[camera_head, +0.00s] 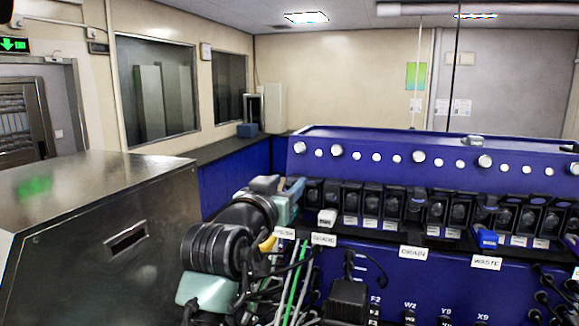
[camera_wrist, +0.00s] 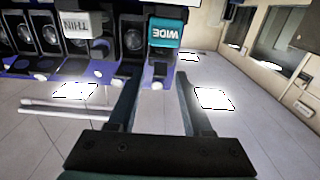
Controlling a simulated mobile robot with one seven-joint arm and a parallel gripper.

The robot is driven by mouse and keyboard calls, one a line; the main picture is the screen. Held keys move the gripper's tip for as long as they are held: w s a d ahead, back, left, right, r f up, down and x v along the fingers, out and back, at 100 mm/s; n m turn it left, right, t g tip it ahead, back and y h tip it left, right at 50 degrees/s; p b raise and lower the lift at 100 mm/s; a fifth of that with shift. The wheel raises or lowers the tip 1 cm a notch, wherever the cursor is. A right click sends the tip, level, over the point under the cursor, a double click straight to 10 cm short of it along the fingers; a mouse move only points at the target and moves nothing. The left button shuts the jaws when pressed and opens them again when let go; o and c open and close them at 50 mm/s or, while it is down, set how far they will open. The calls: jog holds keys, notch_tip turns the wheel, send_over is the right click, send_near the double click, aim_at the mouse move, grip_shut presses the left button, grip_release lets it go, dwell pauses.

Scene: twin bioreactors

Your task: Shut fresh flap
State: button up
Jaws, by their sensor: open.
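The blue bioreactor panel (camera_head: 350,250) carries a row of black pump-like units. The partly covered FRESH label (camera_head: 285,233) is at the row's left end, where my arm hides much of the unit above it. In the wrist view, which appears inverted, a teal block marked WIDE (camera_wrist: 165,33) sits on the end unit. My gripper (camera_wrist: 157,76) is open, its two fingers apart with nothing seen between them, pointing toward the WIDE block. I cannot tell whether they touch it or how far the fresh flap is open.
A white block marked THIN (camera_wrist: 75,24) sits on a neighbouring unit. DRAIN (camera_head: 413,252) and WASTE (camera_head: 487,262) labels lie further right, with a blue block (camera_head: 487,239) above WASTE. Tubes (camera_head: 293,280) hang below the arm. A metal cabinet (camera_head: 90,240) stands left.

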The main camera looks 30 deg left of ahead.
jog(key=shift+p+x, duration=0.35)
jog(key=shift+x, duration=0.7)
jog(key=shift+c, duration=0.3)
grip_shut()
